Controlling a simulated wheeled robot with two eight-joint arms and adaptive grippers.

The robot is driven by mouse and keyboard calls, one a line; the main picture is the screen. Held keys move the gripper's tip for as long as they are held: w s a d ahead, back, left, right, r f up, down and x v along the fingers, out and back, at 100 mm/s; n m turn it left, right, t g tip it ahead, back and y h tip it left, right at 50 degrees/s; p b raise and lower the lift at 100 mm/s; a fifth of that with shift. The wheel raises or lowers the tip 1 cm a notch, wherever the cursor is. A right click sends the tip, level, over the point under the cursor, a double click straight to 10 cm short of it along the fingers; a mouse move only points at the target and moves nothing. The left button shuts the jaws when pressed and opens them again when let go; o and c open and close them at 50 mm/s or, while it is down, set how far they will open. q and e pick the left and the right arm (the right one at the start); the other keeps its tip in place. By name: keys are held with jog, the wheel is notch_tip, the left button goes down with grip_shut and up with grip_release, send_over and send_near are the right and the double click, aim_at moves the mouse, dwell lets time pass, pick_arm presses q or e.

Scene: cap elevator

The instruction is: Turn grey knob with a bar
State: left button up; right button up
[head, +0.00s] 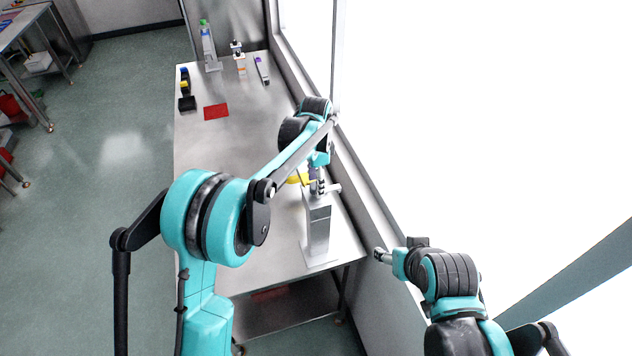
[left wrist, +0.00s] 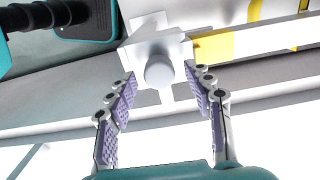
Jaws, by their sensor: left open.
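A grey metal machine (head: 318,228) stands at the near right end of the steel table, with yellow parts (head: 298,178) beside its top. In the left wrist view a pale grey knob (left wrist: 158,73) with a round end sticks out of a light grey block. My left gripper (left wrist: 162,84) is open, its purple-padded fingers on either side of the knob, with a gap visible on both sides. In the head view my left gripper (head: 319,172) is at the machine's top, partly hidden by my arm.
A wall ledge runs along the right. A yellow and white bar (left wrist: 222,42) lies right of the knob.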

pick_arm(q)
jog(key=shift+f, duration=0.4)
grip_shut()
